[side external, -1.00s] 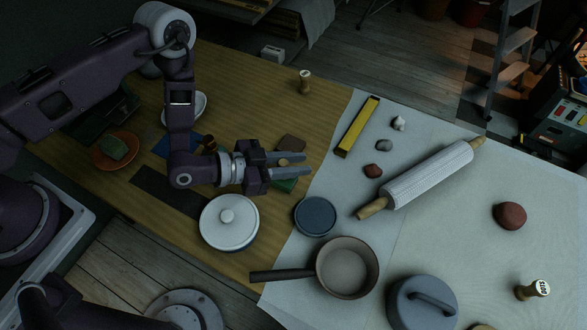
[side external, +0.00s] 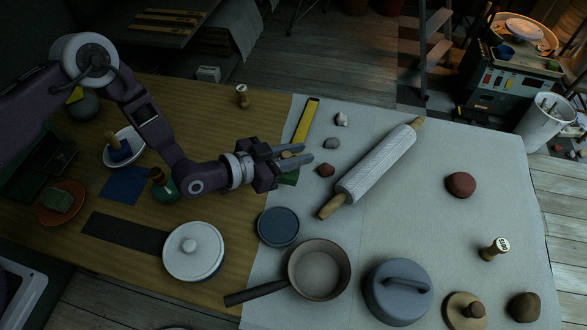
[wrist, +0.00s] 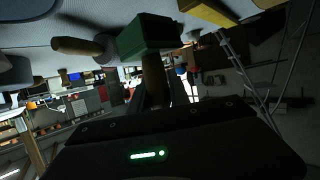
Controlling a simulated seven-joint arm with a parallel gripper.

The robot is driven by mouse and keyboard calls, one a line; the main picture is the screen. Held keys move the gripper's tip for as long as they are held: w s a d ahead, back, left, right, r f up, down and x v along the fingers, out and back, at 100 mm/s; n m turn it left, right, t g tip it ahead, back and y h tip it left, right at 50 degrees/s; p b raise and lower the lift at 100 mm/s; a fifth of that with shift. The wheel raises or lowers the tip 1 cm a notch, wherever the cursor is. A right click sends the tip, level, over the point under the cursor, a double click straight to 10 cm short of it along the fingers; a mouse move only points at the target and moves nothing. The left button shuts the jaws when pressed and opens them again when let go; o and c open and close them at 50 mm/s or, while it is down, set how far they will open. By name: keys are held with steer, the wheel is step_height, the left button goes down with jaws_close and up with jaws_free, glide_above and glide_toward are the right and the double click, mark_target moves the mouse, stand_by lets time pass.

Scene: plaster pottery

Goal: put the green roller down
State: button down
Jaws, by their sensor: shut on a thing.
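The green roller shows in the wrist view as a green block-shaped head (wrist: 148,35) on a wooden handle held between my fingers. In the side view its green part (side external: 289,179) hangs just below the fingers, partly hidden by them. My gripper (side external: 302,156) is shut on the wooden handle. It appears over the left edge of the pale cloth (side external: 400,215), near the yellow bar and a small reddish stone. I cannot tell the exact gap between the roller and the surface.
A white rolling pin (side external: 376,165) lies to the right, with the reddish stone (side external: 326,170) before it. A yellow bar (side external: 306,121) lies behind the gripper. A blue disc (side external: 278,226), a pan (side external: 320,270) and a white lidded pot (side external: 193,250) stand in front. Cloth right of the pin is fairly clear.

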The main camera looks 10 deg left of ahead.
step_height(320, 180, down, 4)
steer(key=shift+f, duration=0.1)
steer(key=shift+a+f, duration=0.15)
steer(key=shift+f, duration=0.6)
steer(key=c, duration=1.2)
jaws_free()
steer(key=shift+c, duration=0.2)
steer(key=shift+r, duration=0.1)
steer(key=shift+r, duration=0.2)
steer(key=v, duration=1.2)
steer(key=shift+r, duration=0.45)
